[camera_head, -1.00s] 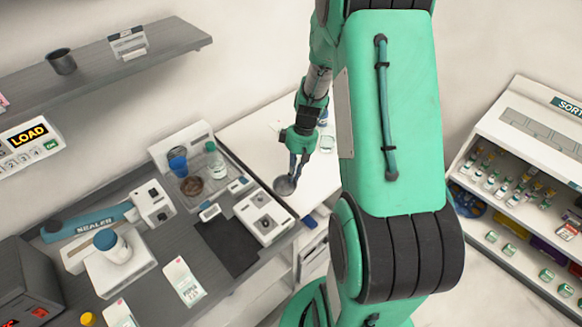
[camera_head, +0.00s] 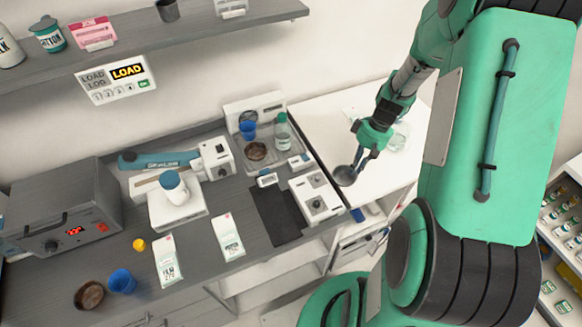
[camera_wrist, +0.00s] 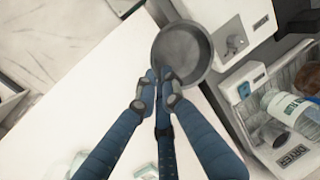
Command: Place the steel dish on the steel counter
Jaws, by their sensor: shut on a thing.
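The steel dish (camera_head: 345,176) is a small round grey pan. My gripper (camera_head: 358,163) is shut on its rim, and the dish hangs over the left edge of the white table. In the wrist view the dish (camera_wrist: 182,50) sits at the tips of my gripper (camera_wrist: 160,76) and looks empty. The grey steel counter (camera_head: 205,262) runs along the wall to the left of the gripper. I cannot tell how high the dish is above the table.
A white device with a knob (camera_head: 316,196) stands at the counter's right end, beside the dish. A drying tray (camera_head: 283,163) holds a bottle and cups. A dark mat (camera_head: 275,214) lies bare. Paper packets (camera_head: 229,237) and a brown dish (camera_head: 89,295) lie farther left.

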